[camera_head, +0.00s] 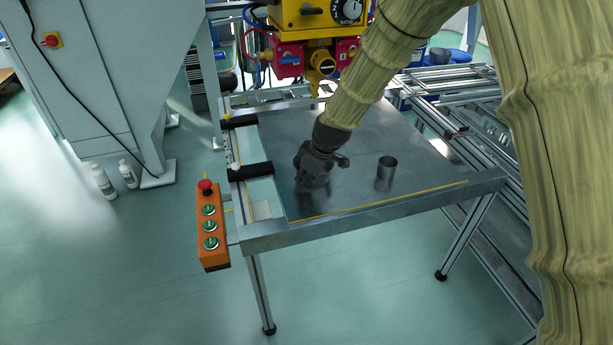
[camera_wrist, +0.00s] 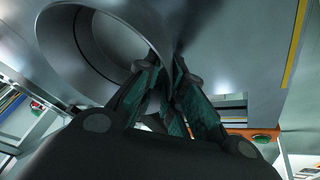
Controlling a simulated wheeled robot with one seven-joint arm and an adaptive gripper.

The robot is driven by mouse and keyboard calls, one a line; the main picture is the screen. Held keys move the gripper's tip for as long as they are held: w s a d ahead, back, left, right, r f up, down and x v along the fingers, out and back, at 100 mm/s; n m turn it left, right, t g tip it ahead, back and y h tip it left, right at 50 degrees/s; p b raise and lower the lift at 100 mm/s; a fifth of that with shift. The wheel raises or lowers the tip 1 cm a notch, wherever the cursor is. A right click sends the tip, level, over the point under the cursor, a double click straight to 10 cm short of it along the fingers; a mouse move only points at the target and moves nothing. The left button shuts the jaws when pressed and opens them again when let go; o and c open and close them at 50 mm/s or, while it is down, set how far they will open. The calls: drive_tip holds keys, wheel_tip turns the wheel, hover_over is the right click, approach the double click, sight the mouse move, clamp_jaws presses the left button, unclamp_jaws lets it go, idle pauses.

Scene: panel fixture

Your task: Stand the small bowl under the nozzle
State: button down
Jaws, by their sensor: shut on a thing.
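My gripper (camera_head: 316,168) points down over the metal table, on its left half. In the wrist view its fingers (camera_wrist: 170,65) are closed on the rim wall of the small bowl (camera_wrist: 62,62), a round grey metal vessel with its opening facing the camera. In the head view the bowl is mostly hidden beneath my gripper; I cannot tell whether it touches the table. The nozzle (camera_head: 320,84) hangs below a yellow unit, behind and above the table's back edge, apart from the bowl.
An orange button box (camera_head: 211,228) is at the table's left side. Black clamps (camera_head: 250,171) sit on the left frame.

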drive_tip(key=c, duration=1.5)
unclamp_jaws()
drive_tip(key=v, duration=1.2)
drive_tip(key=shift+p, duration=0.35)
